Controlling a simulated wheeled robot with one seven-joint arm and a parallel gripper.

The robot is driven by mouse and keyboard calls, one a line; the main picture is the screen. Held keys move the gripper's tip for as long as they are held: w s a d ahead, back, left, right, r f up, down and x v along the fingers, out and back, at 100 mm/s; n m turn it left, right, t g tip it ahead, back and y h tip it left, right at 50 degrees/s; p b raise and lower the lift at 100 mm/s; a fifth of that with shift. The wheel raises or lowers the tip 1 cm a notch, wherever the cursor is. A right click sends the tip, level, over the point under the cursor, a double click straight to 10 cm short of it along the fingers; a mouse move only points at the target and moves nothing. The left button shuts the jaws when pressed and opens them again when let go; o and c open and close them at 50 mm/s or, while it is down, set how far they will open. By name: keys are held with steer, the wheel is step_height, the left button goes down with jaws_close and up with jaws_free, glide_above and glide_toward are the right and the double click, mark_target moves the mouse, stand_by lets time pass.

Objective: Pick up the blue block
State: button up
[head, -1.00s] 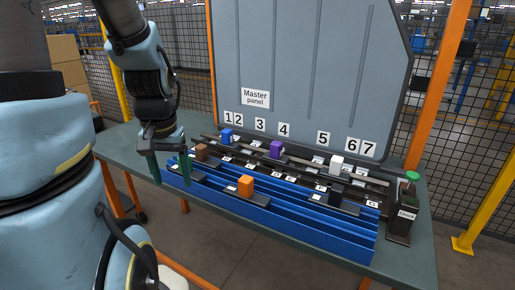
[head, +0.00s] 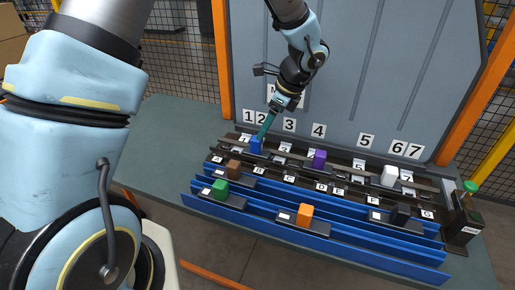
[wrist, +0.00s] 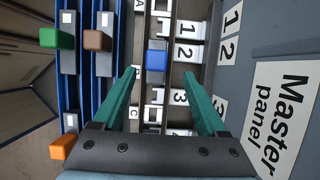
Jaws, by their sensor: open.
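The blue block (head: 256,145) stands on the back row of the dark rack, below the number 1 and 2 signs. In the wrist view the blue block (wrist: 156,60) lies ahead of the fingertips, between the lines of the two fingers. My gripper (wrist: 162,72) is open and empty, with its green fingers on either side of the approach to the block. In the head view my gripper (head: 265,128) is just above and behind the block, and its fingers overlap in that view. I cannot tell from there whether they touch it.
A purple block (head: 318,159) and a white block (head: 388,176) stand farther right on the back row. Brown (head: 234,169), green (head: 220,188), orange (head: 305,214) and black (head: 400,214) blocks sit nearer the front. The upright master panel (head: 350,80) closes off the back.

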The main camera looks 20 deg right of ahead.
mark_target(257, 151)
steer(key=shift+a+p+x, duration=0.15)
steer(key=shift+p+x, duration=0.45)
steer(key=shift+x, duration=0.9)
steer(key=shift+a+p+x, duration=0.15)
steer(key=shift+p+x, duration=0.4)
steer(key=shift+x, duration=1)
steer(key=shift+s, duration=0.2)
steer(key=shift+c, duration=0.2)
jaws_close()
